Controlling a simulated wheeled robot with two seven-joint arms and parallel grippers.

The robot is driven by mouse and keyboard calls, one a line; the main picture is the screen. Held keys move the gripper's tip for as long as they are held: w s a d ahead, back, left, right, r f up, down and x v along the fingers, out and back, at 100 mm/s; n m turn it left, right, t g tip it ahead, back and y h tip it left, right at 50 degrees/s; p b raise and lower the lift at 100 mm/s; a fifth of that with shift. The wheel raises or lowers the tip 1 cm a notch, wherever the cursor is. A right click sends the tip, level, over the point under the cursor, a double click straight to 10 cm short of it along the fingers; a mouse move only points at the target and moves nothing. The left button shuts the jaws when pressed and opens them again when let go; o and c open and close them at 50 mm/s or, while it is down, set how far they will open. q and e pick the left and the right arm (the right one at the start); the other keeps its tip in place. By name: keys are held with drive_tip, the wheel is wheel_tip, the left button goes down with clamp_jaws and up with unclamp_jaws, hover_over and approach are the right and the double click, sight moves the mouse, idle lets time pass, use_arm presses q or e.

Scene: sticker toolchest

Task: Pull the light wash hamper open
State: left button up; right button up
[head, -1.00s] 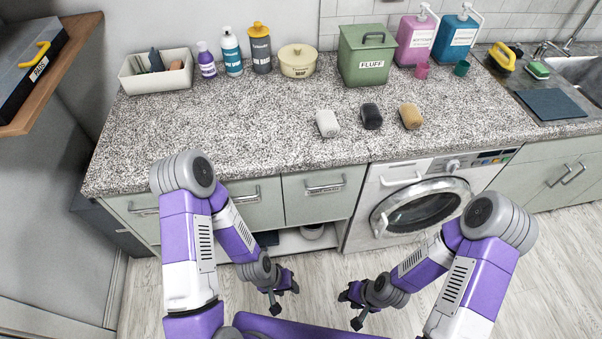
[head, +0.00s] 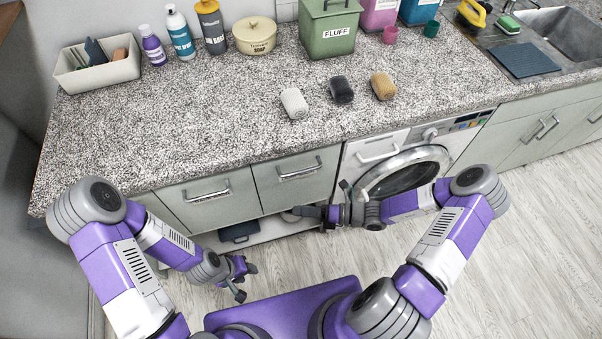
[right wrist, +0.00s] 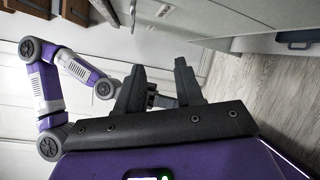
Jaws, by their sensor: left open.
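Two pale green panels with bar handles are under the counter: a left panel (head: 197,207) and a right panel (head: 296,181). Both look shut. My left gripper (head: 243,280) is open and empty, low over the floor, clear of the panels.
A washing machine (head: 397,176) stands right of the panels. An open low shelf (head: 268,233) beneath them holds a dark blue item (head: 239,232). The speckled counter (head: 180,125) above carries bottles, bins and several rolled items. The floor (head: 400,285) at right is clear.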

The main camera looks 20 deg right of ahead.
sight(302, 171)
drive_tip(key=w+d+r+m+t+h, duration=0.1)
drive_tip(key=w+d+r+m+t, duration=0.2)
drive_tip(key=w+d+m+t, duration=0.3)
drive_tip(key=shift+m+t, duration=0.5)
drive_tip(key=shift+m, duration=0.3)
drive_tip(key=x, duration=0.2)
drive_tip(key=b+x, duration=0.1)
drive_tip(key=x, duration=0.1)
drive_tip(key=b+x, duration=0.1)
drive_tip(key=x, duration=0.1)
drive_tip(key=shift+w+d+r, duration=0.25)
drive_tip(key=shift+d+r, duration=0.05)
drive_tip(key=shift+r, duration=0.05)
drive_tip(key=shift+c, duration=0.4)
clamp_jaws()
